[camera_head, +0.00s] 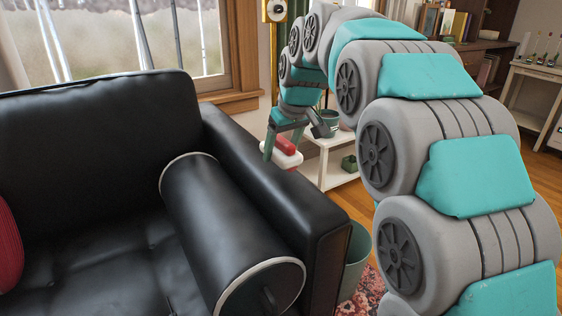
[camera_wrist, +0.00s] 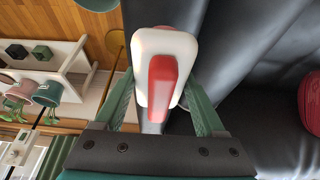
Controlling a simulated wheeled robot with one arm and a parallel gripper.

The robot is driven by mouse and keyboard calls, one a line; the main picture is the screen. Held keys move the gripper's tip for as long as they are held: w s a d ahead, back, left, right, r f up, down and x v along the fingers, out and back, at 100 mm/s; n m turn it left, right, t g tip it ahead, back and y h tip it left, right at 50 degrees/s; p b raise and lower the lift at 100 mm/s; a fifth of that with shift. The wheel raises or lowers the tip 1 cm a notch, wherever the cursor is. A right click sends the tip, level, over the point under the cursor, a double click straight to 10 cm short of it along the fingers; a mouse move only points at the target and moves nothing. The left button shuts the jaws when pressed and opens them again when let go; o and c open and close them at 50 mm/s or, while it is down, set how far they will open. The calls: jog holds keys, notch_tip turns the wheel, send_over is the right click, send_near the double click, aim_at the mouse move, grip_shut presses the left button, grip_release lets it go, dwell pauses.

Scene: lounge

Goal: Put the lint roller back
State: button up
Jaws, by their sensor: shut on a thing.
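The lint roller is a white and red piece, and it shows in the head view (camera_head: 284,152) just above the black sofa's right armrest. In the wrist view the lint roller (camera_wrist: 152,45) has a white body with a red strip facing the camera. My gripper (camera_head: 286,150) is shut on it, with one green finger on each side in the wrist view (camera_wrist: 160,95). The roller's far end is hidden behind its white body. I cannot tell whether it touches the armrest.
The black sofa (camera_head: 90,130) fills the left, with a black bolster (camera_head: 225,225) and a red cushion (camera_head: 8,245). A white shelf (camera_head: 330,146) with pots stands behind the armrest. A green bin (camera_head: 355,260) stands on the floor right of the sofa. A wooden cabinet is at the back right.

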jog(key=shift+f, duration=1.75)
jog(key=shift+f, duration=0.1)
jog(key=o, duration=1.4)
jog(key=shift+r, duration=0.4)
jog(key=v, duration=1.1)
jog(key=shift+s+d+r, duration=0.1)
jog(key=shift+s+r, duration=0.05)
jog(key=shift+r, duration=0.1)
jog(key=s+d+f+m+g, duration=0.1)
jog(key=s+d+f, duration=0.2)
jog(key=s+f, duration=0.1)
jog(key=s+d+f+m+g+h, duration=0.1)
jog(key=s+d+f, duration=0.2)
jog(key=s, duration=0.3)
jog(key=s+d+f+m, duration=0.1)
jog(key=s+d+f, duration=0.2)
jog(key=s, duration=0.3)
jog(key=shift+f+m+g+h, duration=0.3)
jog(key=shift+f+g, duration=0.1)
jog(key=shift+f, duration=0.4)
jog(key=s+d+f+m+g, duration=0.1)
jog(key=s+d+f, duration=0.2)
jog(key=s+f, duration=0.3)
jog(key=s+d+f+m+g+h, duration=0.1)
jog(key=s+f, duration=0.6)
jog(key=s, duration=0.8)
jog(key=shift+s+d+m+g, duration=0.15)
jog(key=shift+d+m+g, duration=0.35)
jog(key=shift+d, duration=0.4)
